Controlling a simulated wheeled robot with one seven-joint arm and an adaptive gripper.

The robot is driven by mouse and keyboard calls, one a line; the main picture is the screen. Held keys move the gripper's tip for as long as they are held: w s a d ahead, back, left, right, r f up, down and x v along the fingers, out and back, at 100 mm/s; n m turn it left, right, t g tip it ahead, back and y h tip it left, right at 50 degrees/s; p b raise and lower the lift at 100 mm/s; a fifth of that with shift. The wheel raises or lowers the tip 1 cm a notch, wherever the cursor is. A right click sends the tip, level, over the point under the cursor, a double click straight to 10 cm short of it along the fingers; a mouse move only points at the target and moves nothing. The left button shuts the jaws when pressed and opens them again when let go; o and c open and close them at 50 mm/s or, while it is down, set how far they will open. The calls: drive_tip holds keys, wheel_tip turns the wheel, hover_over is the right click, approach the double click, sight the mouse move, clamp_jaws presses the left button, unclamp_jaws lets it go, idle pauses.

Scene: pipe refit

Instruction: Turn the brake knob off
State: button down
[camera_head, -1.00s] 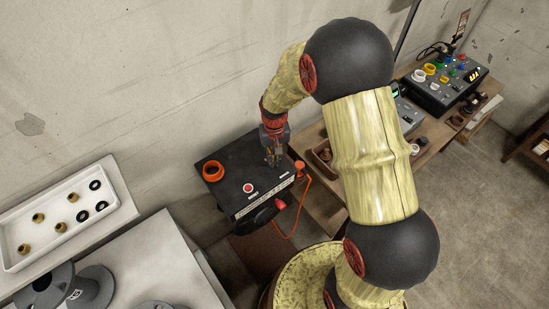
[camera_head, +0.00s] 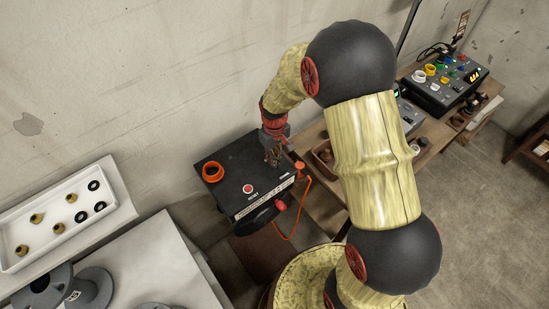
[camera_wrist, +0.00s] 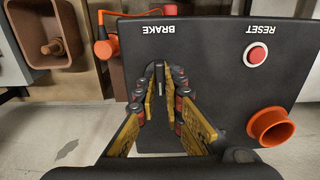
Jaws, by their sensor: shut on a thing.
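The black control box (camera_head: 236,168) stands against the wall in the head view. In the wrist view its top (camera_wrist: 215,50) carries the printed words BRAKE and RESET, upside down. My gripper (camera_wrist: 160,72) points down at the box top beside the word BRAKE, and its fingertips are close together there. It shows in the head view (camera_head: 274,158) over the right part of the box. The brake knob is mostly hidden between my fingers; a small dark and grey part shows at the tips.
A red reset button (camera_wrist: 256,55) and an orange ring (camera_wrist: 270,126) are on the box top. An orange plug with a cable (camera_wrist: 105,47) hangs at the box side. A white tray (camera_head: 57,217) with fittings is at left. A bench with a control panel (camera_head: 441,82) is at right.

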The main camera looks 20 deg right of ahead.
drive_tip(key=shift+w, duration=0.1)
drive_tip(key=c, duration=1.9)
unclamp_jaws()
drive_tip(key=shift+r, duration=0.1)
wheel_tip(320, 180, up, 12)
drive_tip(key=s+r+m+t+b, duration=0.2)
drive_tip(key=s+b, duration=0.5)
drive_tip(key=s, duration=0.4)
drive_tip(key=s+r+m+t+b, duration=0.1)
drive_tip(key=s+r+t+b, duration=0.2)
drive_tip(key=s+b, duration=0.4)
drive_tip(key=s, duration=0.4)
drive_tip(key=shift+s+m+t+b, duration=0.3)
drive_tip(key=shift+s+m, duration=0.05)
drive_tip(key=shift+m, duration=0.05)
